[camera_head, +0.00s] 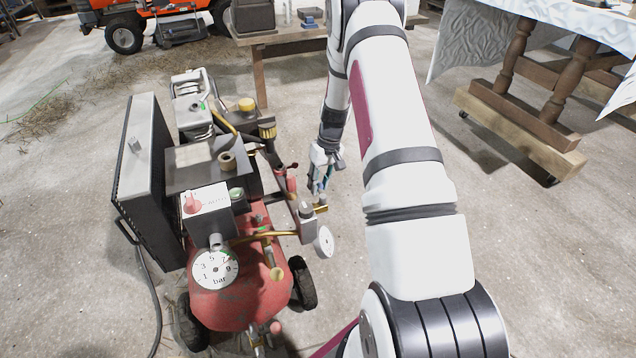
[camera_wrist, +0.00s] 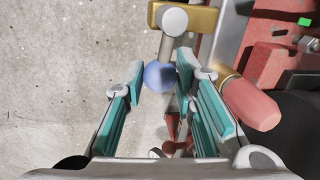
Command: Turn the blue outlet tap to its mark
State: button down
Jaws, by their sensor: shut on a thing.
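The blue outlet tap shows in the wrist view as a round blue knob (camera_wrist: 159,77) at the end of a grey lever (camera_wrist: 168,45). The lever runs up to a pivot on a brass body (camera_wrist: 200,18). My gripper (camera_wrist: 162,72) has its teal-padded fingers on either side of the knob and is shut on it. In the head view my gripper (camera_head: 322,180) points down at the right side of the red compressor (camera_head: 240,295); the knob is hard to make out there. I cannot make out the tap's mark.
A pink-red handle with a brass collar (camera_wrist: 252,103) stands close to the right finger. A round white gauge (camera_head: 324,241) sits just below my gripper. Wooden tables stand behind (camera_head: 258,75) and at right (camera_head: 525,125). Concrete floor is clear left of the tap in the wrist view.

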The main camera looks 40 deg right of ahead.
jog(key=s+d+m+t+h, duration=0.1)
jog(key=s+m, duration=0.5)
jog(key=m, duration=1)
jog(key=shift+d+m+t+h+p, duration=0.3)
jog(key=shift+d+t+h+p, duration=0.1)
jog(key=shift+d+h, duration=0.3)
jog(key=c, duration=1.3)
grip_release()
notch_tip(320, 180, up, 12)
jog(key=s, duration=0.2)
jog(key=shift+s+a+f, duration=0.15)
jog(key=shift+s, duration=0.05)
